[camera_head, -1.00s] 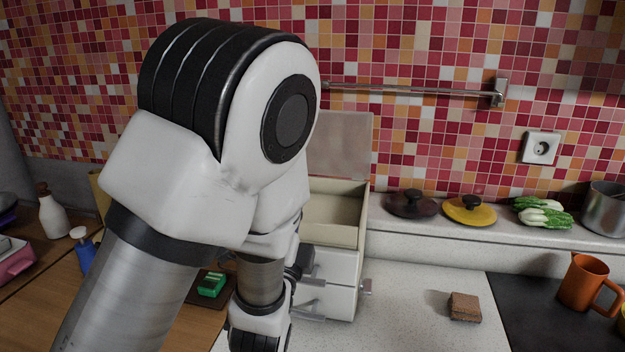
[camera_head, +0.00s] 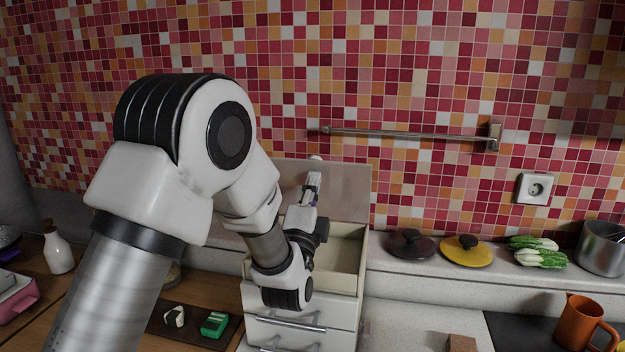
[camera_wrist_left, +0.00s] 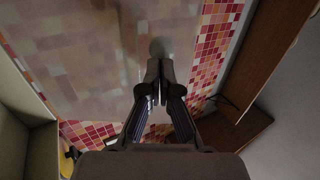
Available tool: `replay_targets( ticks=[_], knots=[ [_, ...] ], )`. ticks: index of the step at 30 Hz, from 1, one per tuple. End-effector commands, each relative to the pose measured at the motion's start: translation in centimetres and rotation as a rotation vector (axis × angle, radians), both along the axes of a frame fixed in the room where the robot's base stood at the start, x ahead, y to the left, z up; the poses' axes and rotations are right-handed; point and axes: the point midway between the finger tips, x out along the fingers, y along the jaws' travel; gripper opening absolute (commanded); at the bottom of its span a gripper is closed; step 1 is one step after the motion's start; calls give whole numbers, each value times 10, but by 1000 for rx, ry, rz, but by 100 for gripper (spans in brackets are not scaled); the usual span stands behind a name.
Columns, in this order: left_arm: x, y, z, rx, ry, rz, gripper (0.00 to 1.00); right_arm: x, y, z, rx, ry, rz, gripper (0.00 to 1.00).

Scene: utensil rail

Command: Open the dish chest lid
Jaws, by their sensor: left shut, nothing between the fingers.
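The dish chest (camera_head: 345,308) stands on the counter at the middle of the head view. Its upper compartment is uncovered and its pale, see-through lid (camera_head: 347,188) stands upright at the back, near the tiled wall. The lid also fills much of the left and middle of the wrist view (camera_wrist_left: 85,60). My left gripper (camera_head: 314,178) is raised above the chest, in front of the lid. Its fingers (camera_wrist_left: 158,75) are shut and empty. A pale round knob (camera_wrist_left: 158,47) shows just beyond the fingertips; I cannot tell whether they touch it. My right gripper is out of view.
A metal rail (camera_head: 410,135) runs along the wall above. Dark (camera_head: 410,244) and yellow (camera_head: 467,250) pot lids lie on the ledge right of the chest. An orange mug (camera_head: 580,322) stands at front right. Handled drawers face forward below the compartment.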

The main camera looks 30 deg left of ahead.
Motion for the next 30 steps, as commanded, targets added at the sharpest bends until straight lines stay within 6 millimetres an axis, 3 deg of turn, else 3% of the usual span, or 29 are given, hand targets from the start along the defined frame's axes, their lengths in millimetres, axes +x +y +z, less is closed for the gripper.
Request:
replay_targets(
  ticks=[7, 10, 16, 22, 25, 30],
  knots=[
    [0, 0, 1, 0, 2, 0, 0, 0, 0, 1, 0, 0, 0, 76],
    [4, 1, 8, -8, 26, 0, 0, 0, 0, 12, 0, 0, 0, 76],
    [25, 7, 33, -44, 178, 1, 0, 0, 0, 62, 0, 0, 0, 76],
    [53, 13, 40, -86, 347, 1, 0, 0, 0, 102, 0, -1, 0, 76],
    [67, 16, 33, -90, 364, 0, 0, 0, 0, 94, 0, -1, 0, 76],
    [72, 18, 33, -89, 363, 1, 0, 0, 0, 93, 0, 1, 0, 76]
  ],
)
